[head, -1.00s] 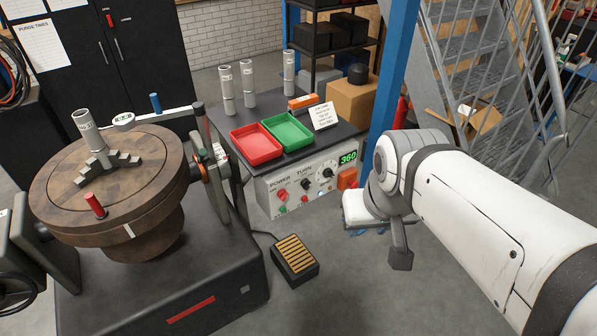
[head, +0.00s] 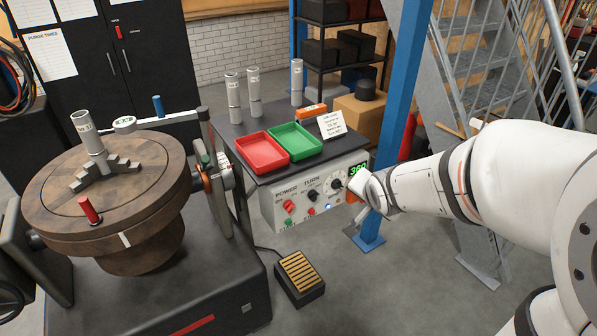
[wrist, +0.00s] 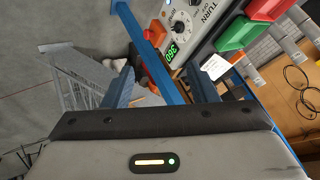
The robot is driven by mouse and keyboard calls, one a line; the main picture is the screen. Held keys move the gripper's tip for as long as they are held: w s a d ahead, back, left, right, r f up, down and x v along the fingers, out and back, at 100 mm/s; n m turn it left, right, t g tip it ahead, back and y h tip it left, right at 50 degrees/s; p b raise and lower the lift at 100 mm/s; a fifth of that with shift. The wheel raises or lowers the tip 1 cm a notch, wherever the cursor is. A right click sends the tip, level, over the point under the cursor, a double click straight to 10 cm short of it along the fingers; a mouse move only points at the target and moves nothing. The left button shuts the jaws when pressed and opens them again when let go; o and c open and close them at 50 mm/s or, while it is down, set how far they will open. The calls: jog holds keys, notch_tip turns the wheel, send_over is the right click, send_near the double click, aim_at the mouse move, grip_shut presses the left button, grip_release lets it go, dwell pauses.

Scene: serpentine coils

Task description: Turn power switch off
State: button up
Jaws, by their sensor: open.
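The power switch (head: 289,206) is a red knob under the word POWER, at the left of the grey control panel (head: 272,213) on the cabinet front. In the wrist view, the panel (wrist: 190,45) is at the top, with the TURN knob and green 360 display, but the power switch is out of view. My gripper (head: 352,229) is at the panel's right end, right of the power switch and apart from it. In the wrist view its two fingers (wrist: 160,92) stand wide apart with nothing held between them.
A red tray (head: 262,166) and a green tray (head: 318,153) lie on the cabinet top. A blue post (head: 398,100) stands right of the cabinet. A foot pedal (head: 300,283) is on the floor. A turntable (head: 60,205) stands at the left.

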jog(key=w+a+f+m+t+y+b, duration=0.2)
jog(key=w+a+f+m+b, duration=0.1)
jog(key=w+f, duration=0.45)
jog(key=m+t+y+b, duration=0.4)
jog(key=m+y+b, duration=0.35)
jog(key=m, duration=0.25)
send_near(291, 209)
jog(key=p+x, duration=0.1)
jog(key=x, duration=0.7)
jog(key=shift+w, duration=0.15)
